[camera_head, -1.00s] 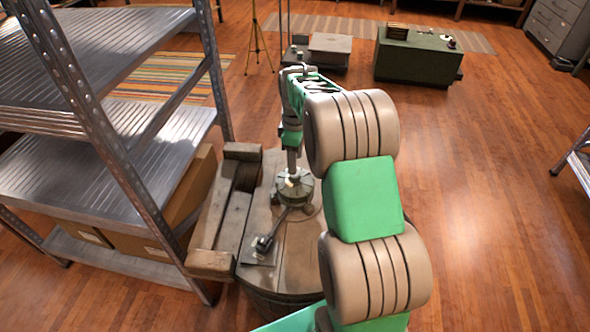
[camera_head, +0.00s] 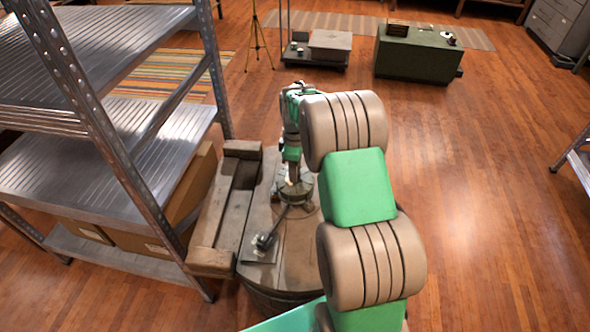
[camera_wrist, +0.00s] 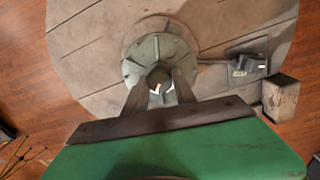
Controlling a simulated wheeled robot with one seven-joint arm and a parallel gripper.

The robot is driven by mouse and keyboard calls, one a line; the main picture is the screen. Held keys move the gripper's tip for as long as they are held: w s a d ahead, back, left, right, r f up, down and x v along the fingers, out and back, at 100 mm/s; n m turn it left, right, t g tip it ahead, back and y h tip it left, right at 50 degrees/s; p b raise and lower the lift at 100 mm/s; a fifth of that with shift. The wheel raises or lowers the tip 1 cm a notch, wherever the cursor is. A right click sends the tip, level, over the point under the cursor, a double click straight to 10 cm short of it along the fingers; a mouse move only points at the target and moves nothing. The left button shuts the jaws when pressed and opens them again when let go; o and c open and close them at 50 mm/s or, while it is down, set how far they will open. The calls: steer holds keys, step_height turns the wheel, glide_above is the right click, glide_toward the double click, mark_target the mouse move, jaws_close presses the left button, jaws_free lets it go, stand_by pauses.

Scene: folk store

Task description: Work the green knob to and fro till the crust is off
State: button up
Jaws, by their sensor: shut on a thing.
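The green knob (camera_head: 296,190) is a round, ribbed, grey-green piece on top of a round wooden barrel-like stand (camera_head: 285,262). In the wrist view the green knob (camera_wrist: 140,50) is seen from above, with a small dark stub at its middle. My gripper (camera_wrist: 159,82) points down over it, its two dark fingers shut on this middle part. In the head view my gripper (camera_head: 293,172) is small and partly hidden by my arm. I cannot make out a crust on the knob, and the fingers cover part of it.
A thin rod runs from the knob to a small dark fitting (camera_head: 264,242) on the stand. A wooden beam frame (camera_head: 226,215) lies along the stand's left side. A metal shelf (camera_head: 110,160) stands close on the left. The floor (camera_head: 480,200) to the right is clear.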

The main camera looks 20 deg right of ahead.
jaws_close()
steer(key=shift+m, duration=0.4)
steer(key=m+b, duration=0.1)
steer(key=m, duration=0.2)
steer(key=shift+m, duration=0.3)
steer(key=m+b, duration=0.1)
steer(key=m, duration=0.9)
steer(key=shift+m, duration=0.4)
steer(key=m, duration=0.5)
steer(key=shift+m+b, duration=0.4)
